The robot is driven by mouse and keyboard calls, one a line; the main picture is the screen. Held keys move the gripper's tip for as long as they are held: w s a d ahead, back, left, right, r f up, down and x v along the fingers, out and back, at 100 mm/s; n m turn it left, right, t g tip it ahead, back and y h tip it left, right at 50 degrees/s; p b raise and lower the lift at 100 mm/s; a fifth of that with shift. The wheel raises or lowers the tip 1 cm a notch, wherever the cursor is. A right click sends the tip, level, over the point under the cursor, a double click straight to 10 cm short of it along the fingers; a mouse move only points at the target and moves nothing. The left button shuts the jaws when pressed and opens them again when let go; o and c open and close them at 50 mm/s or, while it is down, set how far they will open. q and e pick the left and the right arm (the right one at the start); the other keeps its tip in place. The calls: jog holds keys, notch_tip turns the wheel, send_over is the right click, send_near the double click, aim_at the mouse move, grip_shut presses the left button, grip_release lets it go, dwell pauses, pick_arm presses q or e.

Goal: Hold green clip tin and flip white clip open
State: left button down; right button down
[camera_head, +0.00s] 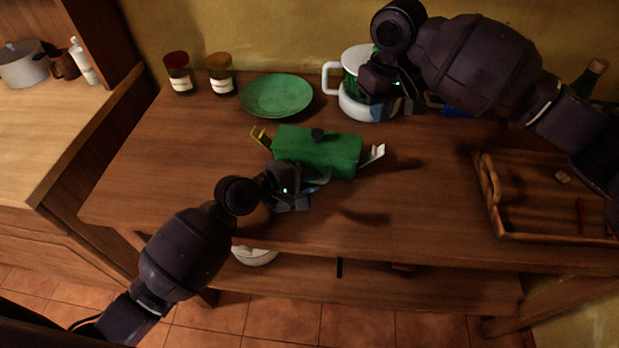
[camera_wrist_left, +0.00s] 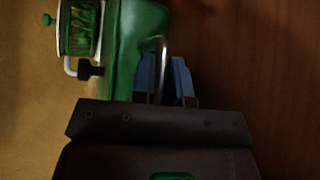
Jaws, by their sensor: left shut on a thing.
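The green clip tin (camera_head: 316,150) stands on the counter with a dark knob on its lid. Its white clip (camera_head: 375,154) sticks out at the right end, tilted outward; a yellow clip (camera_head: 262,138) sticks out at the left end. My left gripper (camera_head: 316,182) is at the tin's front side, shut on the tin. In the left wrist view, its blue fingers (camera_wrist_left: 166,78) close around a thin metal piece beside the tin's green wall (camera_wrist_left: 132,45). My right gripper (camera_head: 408,100) is up and behind the tin, beside a white mug; its jaw opening cannot be made out.
The white mug (camera_head: 331,78) with a green band stands at the back. A green plate (camera_head: 276,95) and two jars (camera_head: 179,73) stand at back left. A wooden tray (camera_head: 510,238) lies at the right. The counter right of the tin is clear.

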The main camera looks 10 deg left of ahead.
pick_arm(q)
jog(key=c, duration=1.1)
grip_release()
jog(key=shift+o, duration=0.2)
jog(key=v, duration=1.2)
jog(key=shift+a, duration=0.1)
